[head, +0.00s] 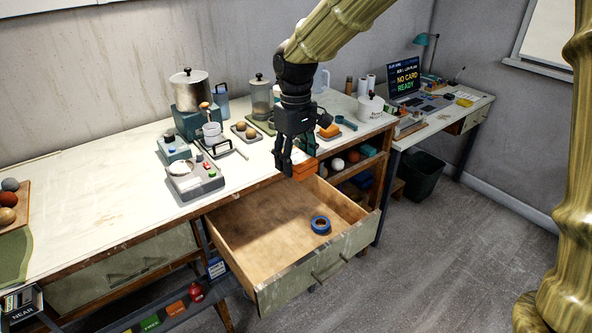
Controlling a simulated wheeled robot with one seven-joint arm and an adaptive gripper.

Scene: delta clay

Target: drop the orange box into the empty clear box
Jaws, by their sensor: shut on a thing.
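My gripper (287,166), black and pointing down, hangs over the back edge of the open drawer (262,205). It is shut on an orange box (305,169), which shows at the right of the fingers and is partly hidden by them. A second small orange item (329,131) lies on the workbench behind and to the right. I cannot make out an empty clear box for certain. A clear canister with a dark lid (260,97) stands at the back of the bench, and my gripper and wrist hide part of the bench top.
The drawer sticks out from the workbench (95,185) and holds only a blue tape roll (320,225). A scale-like device (194,179), a steel pot (189,90) and eggs on a tray (245,131) crowd the bench left of my gripper. A laptop (405,78) stands at right.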

